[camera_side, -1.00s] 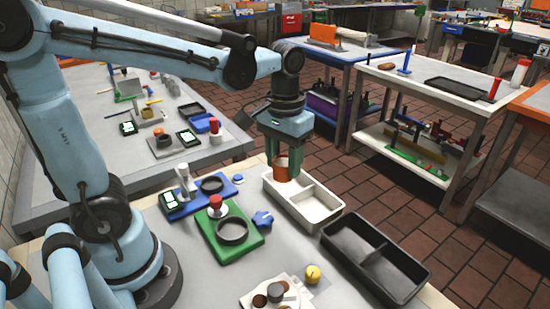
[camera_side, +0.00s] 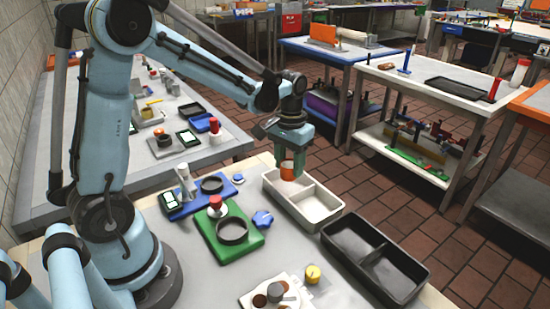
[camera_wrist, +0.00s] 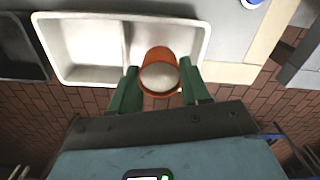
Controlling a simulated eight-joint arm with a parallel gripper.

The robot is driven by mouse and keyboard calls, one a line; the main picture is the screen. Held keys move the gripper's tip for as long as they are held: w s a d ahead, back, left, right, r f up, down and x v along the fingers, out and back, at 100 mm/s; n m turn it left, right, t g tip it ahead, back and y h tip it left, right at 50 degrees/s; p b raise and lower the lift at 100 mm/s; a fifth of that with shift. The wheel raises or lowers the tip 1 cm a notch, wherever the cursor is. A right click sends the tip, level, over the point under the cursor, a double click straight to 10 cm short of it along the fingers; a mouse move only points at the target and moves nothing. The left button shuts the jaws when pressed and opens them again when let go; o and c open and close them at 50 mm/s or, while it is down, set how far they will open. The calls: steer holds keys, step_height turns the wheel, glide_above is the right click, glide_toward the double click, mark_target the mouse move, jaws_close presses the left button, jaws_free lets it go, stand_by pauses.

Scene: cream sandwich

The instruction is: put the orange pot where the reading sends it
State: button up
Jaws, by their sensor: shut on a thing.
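The orange pot (camera_side: 287,171) is between the green fingers of my gripper (camera_side: 289,162), which is shut on it. It hangs upright over the far left part of the white two-part tray (camera_side: 338,209) in the side view. In the wrist view the pot (camera_wrist: 147,84) has a pale filling and sits between the fingertips (camera_wrist: 160,88), over the outer edge of the right-hand compartment of the white tray (camera_wrist: 60,72). A blue board with a small display (camera_side: 169,201) stands left of the tray; its reading is too small to make out.
A black two-part tray (camera_side: 424,276) lies right of the white tray. A green board (camera_side: 258,240) carries a dark ring and a red-topped item. Other benches stand behind.

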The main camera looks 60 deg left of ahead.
mark_target(289, 175)
steer(key=shift+a+f, duration=0.1)
steer(key=shift+f, duration=1.95)
steer(key=shift+f, duration=0.2)
steer(key=o, duration=0.8)
steer(key=shift+r, duration=0.15)
